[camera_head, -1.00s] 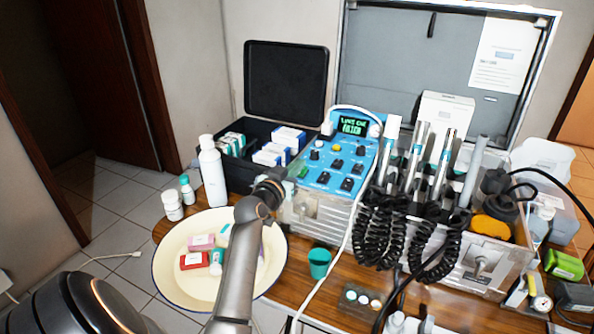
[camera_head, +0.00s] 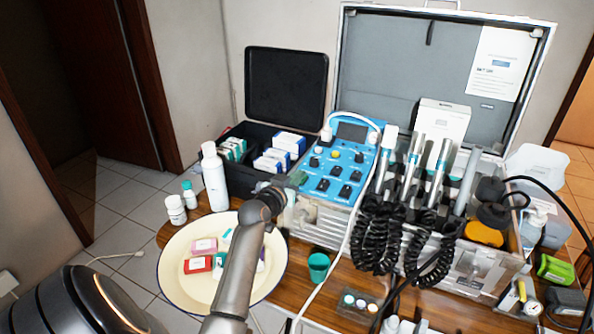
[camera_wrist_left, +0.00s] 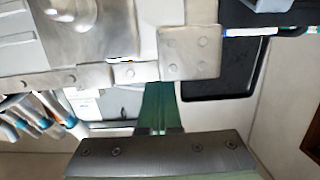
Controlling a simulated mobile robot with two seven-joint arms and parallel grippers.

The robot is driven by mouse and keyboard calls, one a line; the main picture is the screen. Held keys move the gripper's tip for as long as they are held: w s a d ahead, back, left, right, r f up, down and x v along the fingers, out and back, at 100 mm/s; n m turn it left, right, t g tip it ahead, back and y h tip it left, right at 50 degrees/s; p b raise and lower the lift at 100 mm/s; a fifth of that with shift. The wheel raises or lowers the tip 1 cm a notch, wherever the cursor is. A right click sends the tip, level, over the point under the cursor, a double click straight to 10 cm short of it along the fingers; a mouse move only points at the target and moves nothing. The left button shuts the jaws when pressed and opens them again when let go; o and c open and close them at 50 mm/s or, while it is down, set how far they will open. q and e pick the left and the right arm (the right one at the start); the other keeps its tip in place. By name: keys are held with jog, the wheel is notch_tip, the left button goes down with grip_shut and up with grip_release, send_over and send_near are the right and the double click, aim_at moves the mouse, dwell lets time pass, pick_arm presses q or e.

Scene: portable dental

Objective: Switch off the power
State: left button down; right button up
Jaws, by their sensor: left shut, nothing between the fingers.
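The blue control panel (camera_head: 336,170) of the dental unit, with its several black knobs, sits in the open metal case (camera_head: 441,53). Its small display (camera_head: 352,131) is dark. My left gripper (camera_head: 298,179) is at the left edge of the panel, by the case's corner. Its green fingers are shut and empty. In the left wrist view the shut green fingers (camera_wrist_left: 160,108) point at the case's metal edge, beside a riveted corner plate (camera_wrist_left: 189,53). I cannot tell whether they touch it. The power switch cannot be made out. My right gripper is not in view.
A black box (camera_head: 247,179) with cartons stands left of the case, with a white bottle (camera_head: 213,178) beside it. A round enamel tray (camera_head: 176,284) lies under my left arm. A green cup (camera_head: 318,266), coiled black hoses (camera_head: 377,235) and handpieces crowd the front and right.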

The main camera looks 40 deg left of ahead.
pick_arm(q)
notch_tip(320, 180, up, 5)
jog(key=p, duration=0.5)
jog(key=shift+w, duration=0.15)
jog(key=shift+s+d+f+b, duration=0.1)
jog(key=shift+s+f+b, duration=0.1)
jog(key=shift+s, duration=0.25)
jog(key=shift+s+d+f+b, duration=0.1)
jog(key=shift+s+b, duration=0.05)
jog(key=shift+s, duration=0.25)
jog(key=r+v, duration=0.1)
jog(key=v, duration=0.7)
jog(key=shift+r, duration=0.15)
jog(key=s+d+f+m+g+h+p, duration=0.1)
jog(key=s+d+f+m+h, duration=0.15)
jog(key=d+f, duration=0.5)
jog(key=s+d+f+m+g+h+p, duration=0.1)
jog(key=s+d+f+g+h, duration=0.15)
jog(key=d+f, duration=0.45)
jog(key=s+d+f+m+g+h, duration=0.2)
jog(key=s+d+f, duration=0.9)
jog(key=s+d, duration=0.2)
jog(key=shift+s+d+p, duration=0.2)
jog(key=shift+s+p, duration=0.15)
jog(key=shift+s, duration=0.25)
